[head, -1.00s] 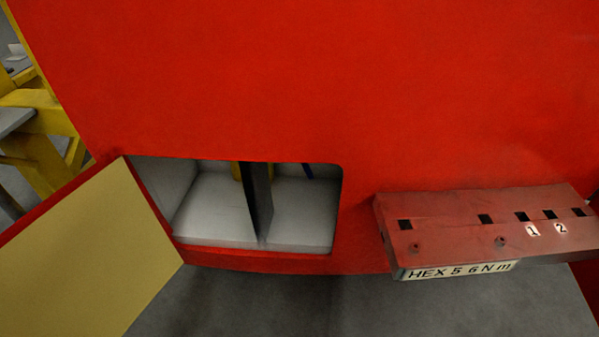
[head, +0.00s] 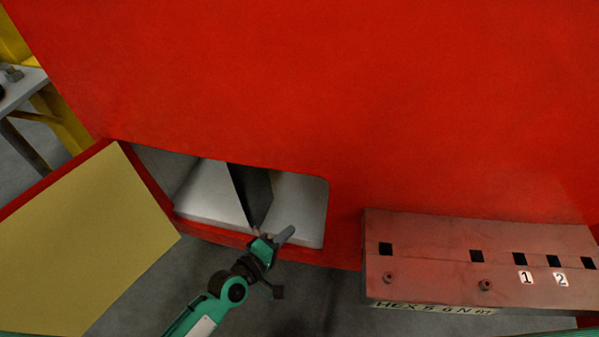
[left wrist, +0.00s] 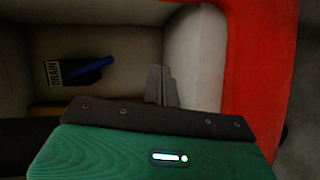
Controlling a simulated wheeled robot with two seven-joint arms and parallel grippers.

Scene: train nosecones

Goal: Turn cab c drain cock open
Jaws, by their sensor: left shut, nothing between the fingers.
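The drain cock's blue handle (left wrist: 92,70) shows in the left wrist view inside the white compartment, beside a yellow-edged label reading DRAIN (left wrist: 54,73). It lies slightly tilted. I cannot make out the handle in the head view now. My left gripper (head: 285,234) is at the lower front edge of the open compartment, toward its right part. Its grey fingers are shut and empty; in the left wrist view they (left wrist: 161,85) are to the right of the handle and apart from it. My right gripper is not in view.
The compartment (head: 205,195) is split by a dark upright divider (head: 252,193). Its hatch door (head: 85,235) hangs open at the left. A red box (head: 430,260) with square holes juts out at the right. The red cab wall (head: 330,90) rises above.

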